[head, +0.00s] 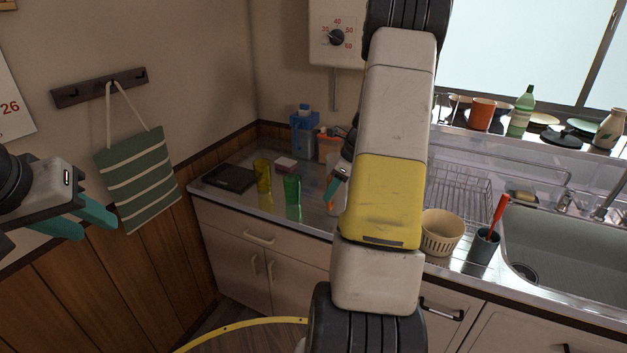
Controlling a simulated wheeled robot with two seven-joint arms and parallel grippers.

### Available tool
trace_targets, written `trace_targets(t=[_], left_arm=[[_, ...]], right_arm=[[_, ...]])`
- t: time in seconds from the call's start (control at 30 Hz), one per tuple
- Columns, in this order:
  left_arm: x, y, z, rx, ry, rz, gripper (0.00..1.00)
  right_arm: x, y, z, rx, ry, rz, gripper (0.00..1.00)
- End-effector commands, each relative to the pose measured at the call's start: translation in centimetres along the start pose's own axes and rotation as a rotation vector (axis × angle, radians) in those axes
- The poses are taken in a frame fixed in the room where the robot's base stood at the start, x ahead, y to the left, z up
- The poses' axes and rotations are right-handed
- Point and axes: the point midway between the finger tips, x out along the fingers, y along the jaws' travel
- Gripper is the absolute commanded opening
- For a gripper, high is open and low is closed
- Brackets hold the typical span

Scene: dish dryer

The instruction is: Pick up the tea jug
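My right arm crosses the middle of the view and hides part of the counter.
A yellow glass (263,176), a green glass (292,190) and a dark flat object (229,178) are at the counter's left. An orange-topped container (328,146) is beside the jug. A cream basket (442,232), dark cup (484,246) and sink (570,245) are right.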

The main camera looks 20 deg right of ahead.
Motion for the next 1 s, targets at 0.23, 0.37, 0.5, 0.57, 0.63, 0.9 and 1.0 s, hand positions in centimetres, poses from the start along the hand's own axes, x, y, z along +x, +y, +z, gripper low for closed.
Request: trace_targets(t=[0.23,0.37,0.5,0.57,0.63,0.9,1.0], left_arm=[[0.00,0.00,0.00,0.000,0.000,0.000,0.36],[0.00,0.00,0.00,0.000,0.000,0.000,0.36],[0.00,0.00,0.00,0.000,0.000,0.000,0.36],[0.00,0.00,0.00,0.000,0.000,0.000,0.36],[0.00,0.00,0.00,0.000,0.000,0.000,0.36],[0.00,0.00,0.00,0.000,0.000,0.000,0.36],[0.00,0.00,0.00,0.000,0.000,0.000,0.36]], right_arm=[[0.93,-0.01,-0.05,0.000,0.000,0.000,0.37],[0.91,0.00,-0.04,-0.001,0.000,0.000,0.29],[0.89,0.00,-0.03,-0.001,0.000,0.000,0.02],[0.89,0.00,-0.03,-0.001,0.000,0.000,0.00],[0.88,0.00,-0.02,-0.001,0.000,0.000,0.00],[0.87,-0.01,-0.01,-0.002,0.000,-0.001,0.00],[0.86,-0.01,-0.01,-0.002,0.000,-0.001,0.00]])
